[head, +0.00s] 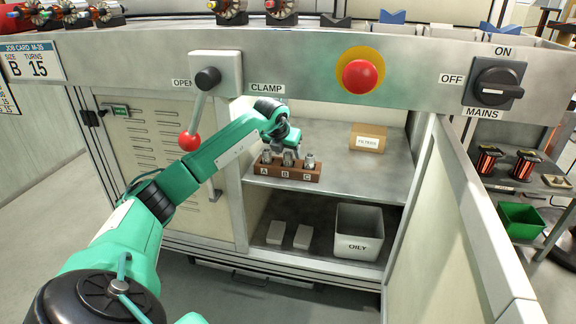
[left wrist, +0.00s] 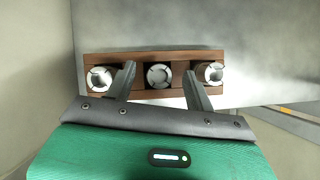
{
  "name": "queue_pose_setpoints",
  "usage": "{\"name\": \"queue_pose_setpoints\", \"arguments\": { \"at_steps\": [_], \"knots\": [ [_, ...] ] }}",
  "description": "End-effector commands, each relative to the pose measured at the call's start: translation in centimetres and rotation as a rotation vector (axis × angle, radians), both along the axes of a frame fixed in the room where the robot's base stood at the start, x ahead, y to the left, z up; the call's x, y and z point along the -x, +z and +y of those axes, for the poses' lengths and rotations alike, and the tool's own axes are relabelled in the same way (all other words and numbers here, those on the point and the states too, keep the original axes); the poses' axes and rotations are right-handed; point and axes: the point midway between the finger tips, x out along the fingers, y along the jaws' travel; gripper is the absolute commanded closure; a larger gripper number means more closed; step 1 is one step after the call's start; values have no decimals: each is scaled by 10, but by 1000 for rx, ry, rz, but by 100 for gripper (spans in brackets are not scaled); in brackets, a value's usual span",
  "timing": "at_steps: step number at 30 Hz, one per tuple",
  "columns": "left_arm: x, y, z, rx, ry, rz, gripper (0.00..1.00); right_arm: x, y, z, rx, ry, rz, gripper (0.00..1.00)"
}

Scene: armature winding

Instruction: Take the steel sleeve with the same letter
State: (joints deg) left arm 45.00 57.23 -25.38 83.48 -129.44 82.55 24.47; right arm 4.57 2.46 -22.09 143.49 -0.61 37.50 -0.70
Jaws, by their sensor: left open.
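The job card (head: 31,61) at the upper left of the head view reads size B, turns 15. A brown wooden rack (head: 300,172) on the upper cabinet shelf holds three steel sleeves over the letters A, B and C. The sleeve at B (head: 288,158) stands upright between those at A (head: 266,157) and C (head: 310,161). My left gripper (head: 286,150) is above the rack. In the left wrist view its open fingers (left wrist: 158,82) point at the rack, one on each side of the middle sleeve (left wrist: 160,75), apart from it. My right gripper is not in view.
A carton marked FILTERS (head: 368,138) stands on the same shelf, right of the rack. A grey bin marked OILY (head: 358,232) is on the lower shelf. An open cabinet door (head: 460,230) bounds the right side. The clamp lever (head: 200,105) hangs at the left.

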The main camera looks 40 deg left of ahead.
Motion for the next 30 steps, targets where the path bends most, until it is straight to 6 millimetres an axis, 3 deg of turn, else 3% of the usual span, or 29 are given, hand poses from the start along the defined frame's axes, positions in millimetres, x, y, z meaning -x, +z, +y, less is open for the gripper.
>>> {"name": "queue_pose_setpoints", "arguments": {
  "at_steps": [3,11,12,19,30],
  "knots": [
    [-6,-14,1,2,0,2,46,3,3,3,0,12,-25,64],
    [-7,-16,2,1,0,2,46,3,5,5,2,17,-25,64],
    [-7,-16,2,1,0,2,48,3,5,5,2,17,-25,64],
    [-7,-16,2,1,0,2,93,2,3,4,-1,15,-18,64],
    [-7,-13,2,0,0,1,96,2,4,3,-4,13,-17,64]
  ]
}}
